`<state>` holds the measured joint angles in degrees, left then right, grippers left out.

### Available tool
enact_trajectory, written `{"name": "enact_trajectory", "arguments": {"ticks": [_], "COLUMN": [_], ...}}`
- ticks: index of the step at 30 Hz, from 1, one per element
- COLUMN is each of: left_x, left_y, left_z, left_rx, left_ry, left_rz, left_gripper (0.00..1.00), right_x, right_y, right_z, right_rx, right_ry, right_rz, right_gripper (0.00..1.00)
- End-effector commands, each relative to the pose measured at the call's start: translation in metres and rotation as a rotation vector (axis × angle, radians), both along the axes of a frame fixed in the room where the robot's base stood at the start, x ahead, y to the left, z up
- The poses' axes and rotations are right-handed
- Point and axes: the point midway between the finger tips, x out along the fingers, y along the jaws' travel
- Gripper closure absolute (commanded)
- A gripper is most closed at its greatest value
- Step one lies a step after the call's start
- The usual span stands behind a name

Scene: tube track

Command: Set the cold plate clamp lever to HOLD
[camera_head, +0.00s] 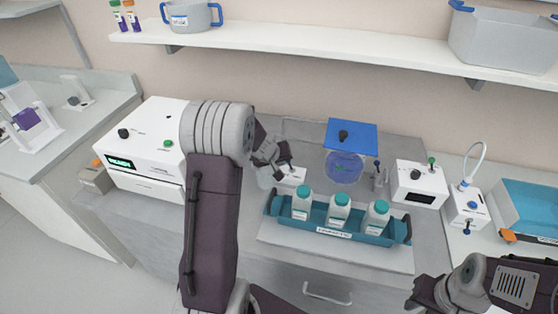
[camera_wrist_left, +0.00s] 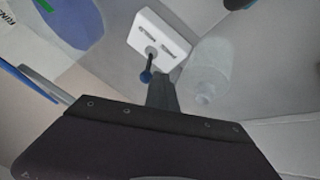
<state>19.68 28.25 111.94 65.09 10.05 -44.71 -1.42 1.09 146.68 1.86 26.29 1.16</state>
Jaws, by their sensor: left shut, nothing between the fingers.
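A small white block (camera_head: 292,175) with slots stands on the bench just right of and below my left gripper (camera_head: 272,158).
A translucent bottle (camera_wrist_left: 208,72) stands beside the block. A teal rack (camera_head: 270,207) with three white bottles is in front. A white machine (camera_head: 150,185) stands left.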

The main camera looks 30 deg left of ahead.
Motion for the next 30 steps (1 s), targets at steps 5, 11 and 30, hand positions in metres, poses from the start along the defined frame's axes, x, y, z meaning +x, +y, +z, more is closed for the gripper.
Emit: {"name": "enact_trajectory", "arguments": {"ticks": [5,11,30], "left_x": [0.001,0.004,0.009], "left_y": [-0.007,-0.019,-0.032], "left_z": [0.008,0.021,0.015], "left_rx": [0.071,0.214,0.402], "left_ry": [0.021,0.057,0.091], "left_rz": [-0.005,-0.009,-0.003], "left_gripper": [1.0,1.0,1.0], "right_x": [0.0,0.0,0.0], "right_y": [0.0,0.0,0.0], "right_z": [0.02,0.071,0.136], "right_rx": [0.0,0.0,0.0], "right_ry": [0.0,0.0,0.0], "right_rz": [0.0,0.0,0.0], "right_gripper": [0.67,0.67,0.67]}}
